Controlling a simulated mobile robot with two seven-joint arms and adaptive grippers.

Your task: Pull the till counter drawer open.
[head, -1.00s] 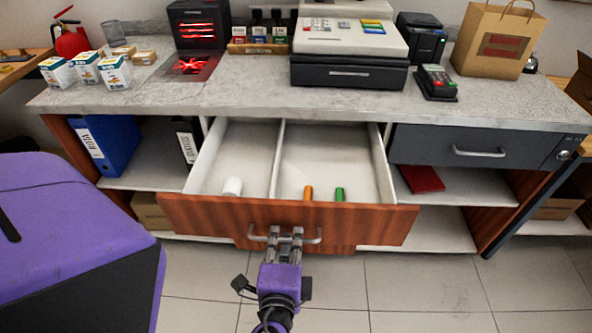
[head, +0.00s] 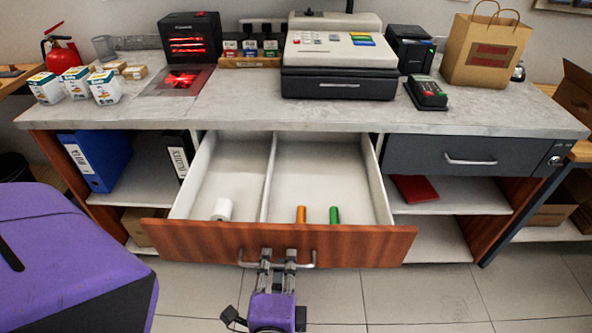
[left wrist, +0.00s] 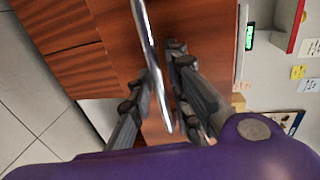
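The till counter drawer (head: 350,244) with a reddish wood front stands well out from under the grey counter in the head view. Its inside is white, with a divider. A white roll (head: 222,209), an orange roll (head: 301,214) and a green roll (head: 334,215) are near its front. The left wrist view shows the handle (left wrist: 150,35) running between the two fingers (left wrist: 164,78). My right gripper is not in view.
The counter top (head: 230,113) carries a till (head: 340,65), a card terminal (head: 428,93), a paper bag (head: 487,50) and small boxes. A closed dark drawer (head: 420,155) is at right. Blue binder (head: 97,160) on the left shelf. Tiled floor (head: 400,295) in front is clear.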

